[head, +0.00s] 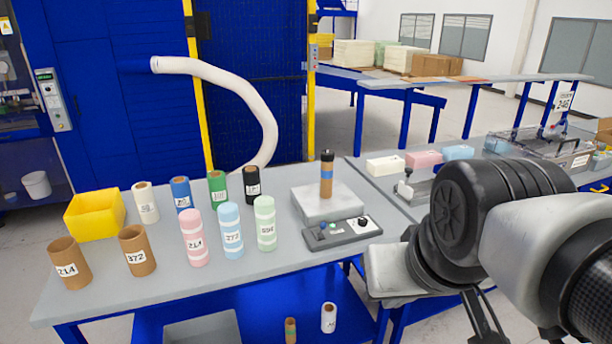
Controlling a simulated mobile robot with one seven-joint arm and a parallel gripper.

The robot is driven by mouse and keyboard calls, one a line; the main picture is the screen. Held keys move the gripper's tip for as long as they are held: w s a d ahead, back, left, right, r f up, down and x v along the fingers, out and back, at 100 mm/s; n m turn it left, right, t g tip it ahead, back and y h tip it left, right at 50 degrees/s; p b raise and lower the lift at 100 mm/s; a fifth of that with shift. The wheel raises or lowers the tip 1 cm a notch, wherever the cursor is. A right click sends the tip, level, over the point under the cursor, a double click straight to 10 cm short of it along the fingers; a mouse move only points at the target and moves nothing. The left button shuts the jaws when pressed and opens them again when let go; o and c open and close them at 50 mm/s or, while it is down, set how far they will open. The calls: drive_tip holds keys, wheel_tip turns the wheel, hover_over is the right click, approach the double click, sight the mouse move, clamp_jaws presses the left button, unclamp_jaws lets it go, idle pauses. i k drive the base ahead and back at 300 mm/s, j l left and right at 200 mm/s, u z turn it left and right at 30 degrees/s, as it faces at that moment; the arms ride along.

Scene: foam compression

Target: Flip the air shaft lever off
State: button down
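A dark grey control panel (342,234) lies near the front edge of the grey table. It carries a small blue part, a small green part and a black knob or lever (362,222) at its right end. The lever's position is too small to tell. Behind the panel, an upright shaft (327,160) with a black top stands on a grey block (308,203), with a brown and blue sleeve around it. My arm fills the right side. Thin black parts below it (480,315) look like my gripper; its fingertips are not clear. It is right of the panel and apart from it.
Several coloured rolls, such as a pink one (193,238), and brown tubes (137,250) stand left of the panel. A yellow bin (95,215) is at the back left. Foam blocks (424,160) lie on the right table. A white hose (235,85) hangs behind.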

sight(323, 226)
drive_tip(key=i+l, duration=0.7)
drive_tip(key=i, duration=0.2)
